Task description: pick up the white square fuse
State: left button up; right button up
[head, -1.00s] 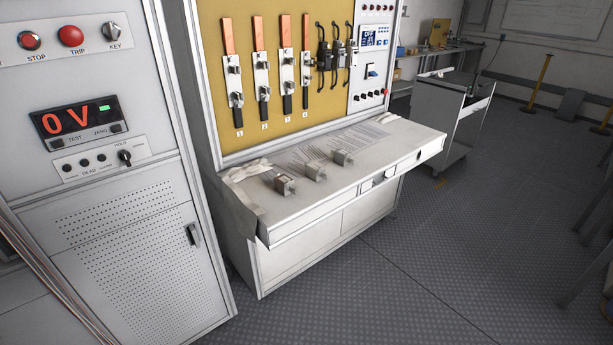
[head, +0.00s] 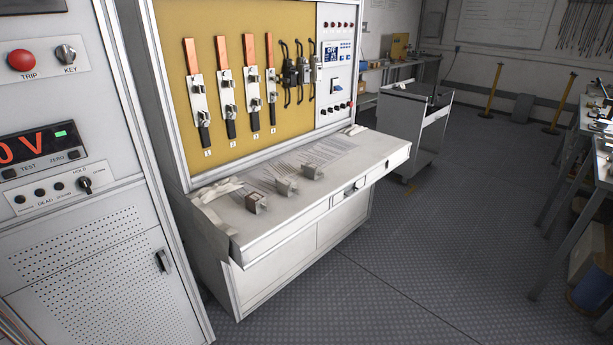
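Three small square block-like pieces stand in a slanting row on the light workbench top (head: 345,165). The nearest block (head: 256,203) is at the left, a middle block (head: 286,186) is beside it, and the far block (head: 312,170) is at the right. They look greyish white, with a darker patch on the nearest one. They are too small to tell which is the white square fuse. Neither of my grippers is in view.
A yellow panel (head: 180,80) with copper bars and switches rises behind the bench. A grey cabinet (head: 95,225) with a red display stands at the left. A grey cart (head: 400,130) and a cluttered table (head: 590,175) stand at the right. The floor (head: 440,270) between is clear.

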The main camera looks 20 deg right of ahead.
aim_at(287, 186)
jog(key=z, duration=0.55)
jog(key=k, duration=0.65)
jog(key=z, duration=1.05)
jog(key=i, duration=3.25)
jog(key=u, duration=1.15)
jog(key=i, duration=1)
jog(key=u, duration=1.25)
jog(key=i, duration=0.3)
jog(key=u, duration=0.15)
